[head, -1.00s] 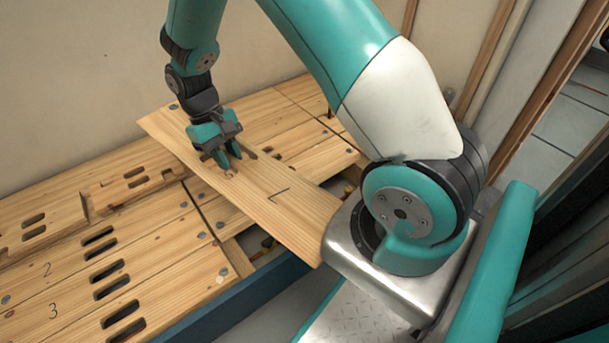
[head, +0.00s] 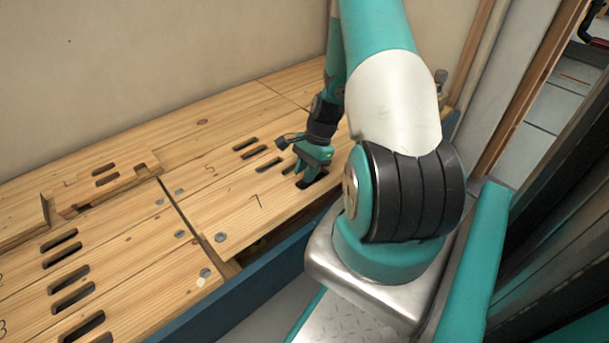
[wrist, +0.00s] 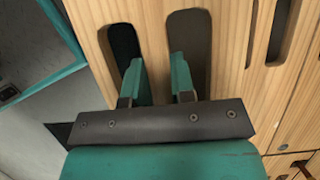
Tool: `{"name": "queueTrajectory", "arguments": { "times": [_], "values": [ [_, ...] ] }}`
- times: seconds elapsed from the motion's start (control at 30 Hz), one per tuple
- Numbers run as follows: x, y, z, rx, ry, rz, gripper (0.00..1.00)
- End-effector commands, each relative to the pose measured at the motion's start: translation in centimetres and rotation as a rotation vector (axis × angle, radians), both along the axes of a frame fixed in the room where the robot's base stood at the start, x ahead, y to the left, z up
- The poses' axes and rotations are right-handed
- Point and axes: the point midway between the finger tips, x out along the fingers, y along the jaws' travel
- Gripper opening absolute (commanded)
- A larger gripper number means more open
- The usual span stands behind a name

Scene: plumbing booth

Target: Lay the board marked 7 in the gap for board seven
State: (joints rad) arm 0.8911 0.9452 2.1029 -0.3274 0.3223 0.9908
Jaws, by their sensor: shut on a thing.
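The board marked 7 (head: 258,205) is a pale wooden plank in the head view, running alongside the board marked 5 (head: 205,180). It lies over the gap for board seven (head: 250,247), which shows as a dark strip along its front edge. I cannot tell whether it is fully down or slightly raised. My gripper (head: 305,178) is at the slots in its right part. In the wrist view my gripper (wrist: 157,63) has one finger in each of two slots, shut on the wood strip between them. The board's far right end is hidden behind my arm.
Slotted boards (head: 70,270) fill the left of the deck. A raised notched wooden piece (head: 105,178) stands at the left. A blue edge beam (head: 235,290) runs along the front. A plain wall (head: 150,60) stands behind the deck.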

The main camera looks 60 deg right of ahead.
Motion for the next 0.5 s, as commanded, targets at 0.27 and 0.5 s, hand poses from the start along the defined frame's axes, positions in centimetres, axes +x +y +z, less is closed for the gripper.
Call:
{"name": "queueTrajectory", "arguments": {
  "times": [0.27, 0.5],
  "values": [
    [0.1, 0.1, -1.2, 0.000, -0.001, 0.005, 0.00],
    [0.1, 0.1, -2.8, 0.000, -0.001, 0.006, 0.00]
  ]
}}
